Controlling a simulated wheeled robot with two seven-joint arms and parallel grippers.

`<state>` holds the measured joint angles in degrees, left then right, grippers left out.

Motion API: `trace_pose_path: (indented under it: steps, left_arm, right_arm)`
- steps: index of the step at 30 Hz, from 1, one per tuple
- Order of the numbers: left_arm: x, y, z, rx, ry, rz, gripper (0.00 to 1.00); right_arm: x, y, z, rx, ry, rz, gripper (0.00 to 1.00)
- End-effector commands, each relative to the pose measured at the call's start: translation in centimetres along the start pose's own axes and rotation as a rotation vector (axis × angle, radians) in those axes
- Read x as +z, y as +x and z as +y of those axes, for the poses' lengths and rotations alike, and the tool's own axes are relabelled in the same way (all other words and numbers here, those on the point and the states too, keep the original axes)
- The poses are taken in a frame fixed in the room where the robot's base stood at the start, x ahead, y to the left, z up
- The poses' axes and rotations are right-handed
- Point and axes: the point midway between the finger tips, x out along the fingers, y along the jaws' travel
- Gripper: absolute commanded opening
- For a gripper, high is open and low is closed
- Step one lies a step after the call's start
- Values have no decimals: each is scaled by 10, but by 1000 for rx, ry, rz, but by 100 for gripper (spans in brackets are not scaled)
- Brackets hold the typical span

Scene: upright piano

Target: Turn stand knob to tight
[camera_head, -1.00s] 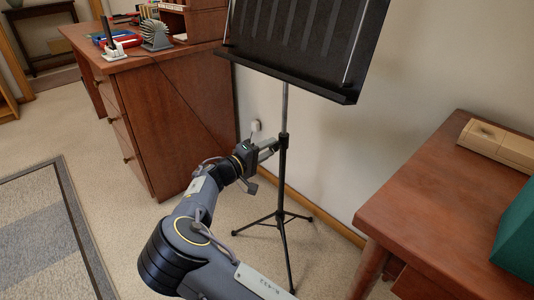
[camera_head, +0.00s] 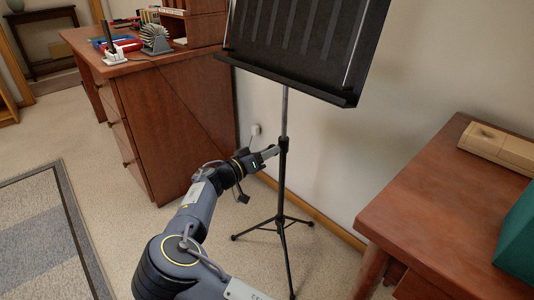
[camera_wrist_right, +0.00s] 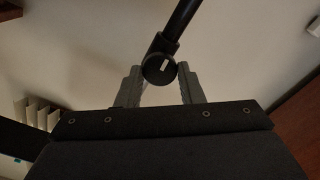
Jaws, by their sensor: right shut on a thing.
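The black music stand (camera_head: 285,190) stands upright on its tripod legs in the head view, with its wide desk (camera_head: 295,45) on top. Its knob (camera_wrist_right: 158,68) shows in the right wrist view as a round black piece on the side of the pole (camera_wrist_right: 181,20), with a short white mark on its face. My right gripper (camera_head: 273,152) reaches the pole at the collar. In the right wrist view its two grey fingers (camera_wrist_right: 159,76) are on either side of the knob, shut on it. In the head view the knob is hidden by the gripper. My left gripper is not in view.
A wooden desk (camera_head: 160,115) with small items stands behind to the left. Another wooden table (camera_head: 430,190) with a beige box (camera_head: 500,145) is at right. A grey rug (camera_head: 40,240) lies at left. The carpet between is clear.

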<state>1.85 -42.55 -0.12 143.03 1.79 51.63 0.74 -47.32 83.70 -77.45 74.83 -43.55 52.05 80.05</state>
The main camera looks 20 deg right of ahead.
Motion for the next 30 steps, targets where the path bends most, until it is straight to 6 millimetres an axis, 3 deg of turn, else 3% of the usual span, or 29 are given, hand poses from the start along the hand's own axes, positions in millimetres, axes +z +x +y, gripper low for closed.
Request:
trace_pose_path:
  steps: [21, 22, 27, 30]
  left_arm:
    - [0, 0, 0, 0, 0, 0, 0]
    - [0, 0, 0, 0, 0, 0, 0]
    - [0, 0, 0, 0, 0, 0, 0]
    - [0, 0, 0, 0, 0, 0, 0]
  right_arm:
    - [0, -1, -1, -2, 79, -1, 11]
    - [0, -1, -1, -2, 79, -1, 35]
    - [0, -1, 0, -1, 79, 0, 56]
    - [0, 0, 0, -1, 78, 0, 56]
